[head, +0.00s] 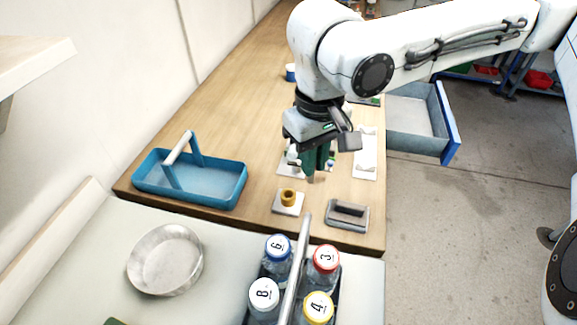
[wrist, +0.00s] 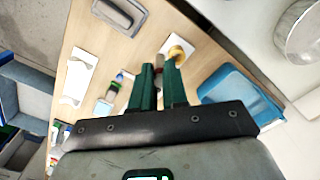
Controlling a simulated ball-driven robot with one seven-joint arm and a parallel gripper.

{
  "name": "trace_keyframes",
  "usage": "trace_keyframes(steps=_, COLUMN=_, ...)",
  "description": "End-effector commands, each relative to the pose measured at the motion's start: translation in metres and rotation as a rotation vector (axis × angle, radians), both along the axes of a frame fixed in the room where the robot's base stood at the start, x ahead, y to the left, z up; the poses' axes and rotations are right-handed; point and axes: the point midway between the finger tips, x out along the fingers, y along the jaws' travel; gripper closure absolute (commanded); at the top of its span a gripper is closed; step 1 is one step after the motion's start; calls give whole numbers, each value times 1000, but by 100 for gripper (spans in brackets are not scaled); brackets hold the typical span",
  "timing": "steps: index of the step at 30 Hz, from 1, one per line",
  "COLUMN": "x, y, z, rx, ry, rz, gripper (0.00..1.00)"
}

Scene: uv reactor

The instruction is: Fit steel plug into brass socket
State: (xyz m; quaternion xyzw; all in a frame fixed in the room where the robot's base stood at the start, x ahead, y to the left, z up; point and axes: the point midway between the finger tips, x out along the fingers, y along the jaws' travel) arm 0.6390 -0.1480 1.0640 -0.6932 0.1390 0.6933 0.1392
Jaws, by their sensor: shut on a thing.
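The brass socket (head: 288,196) stands upright on a small white square plate near the table's front edge. It also shows in the wrist view (wrist: 179,50), just beyond the fingertips. My gripper (head: 312,172) has green fingers pointing down, above and to the right of the socket in the head view. In the wrist view my gripper (wrist: 158,68) is shut on a small greyish piece, the steel plug (wrist: 159,60), of which only a bit shows between the fingertips. The plug appears apart from the socket; its exact height above the table cannot be told.
A blue caddy (head: 215,196) stands left of the socket. A grey handled block (head: 347,214) lies to the right. A white plate with a handle (head: 366,155) is behind. Capped bottles (head: 277,258) and a round metal dish (head: 165,260) are at the front. An open drawer (head: 420,120) juts out right.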

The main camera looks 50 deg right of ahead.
Motion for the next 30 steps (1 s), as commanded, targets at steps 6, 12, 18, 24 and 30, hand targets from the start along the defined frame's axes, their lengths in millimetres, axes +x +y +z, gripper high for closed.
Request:
trace_keyframes(steps=6, x=29, y=6, z=-38, rx=1, ry=2, rz=1, gripper=100)
trace_keyframes(steps=12, x=40, y=7, z=-50, rx=1, ry=0, rz=-1, gripper=100)
trace_keyframes(steps=18, x=47, y=9, z=-75, rx=1, ry=2, rz=-2, gripper=100)
trace_keyframes(steps=24, x=47, y=8, z=-89, rx=-1, ry=0, rz=-1, gripper=100)
trace_keyframes(steps=30, x=47, y=8, z=-89, rx=-1, ry=-1, rz=-1, gripper=85)
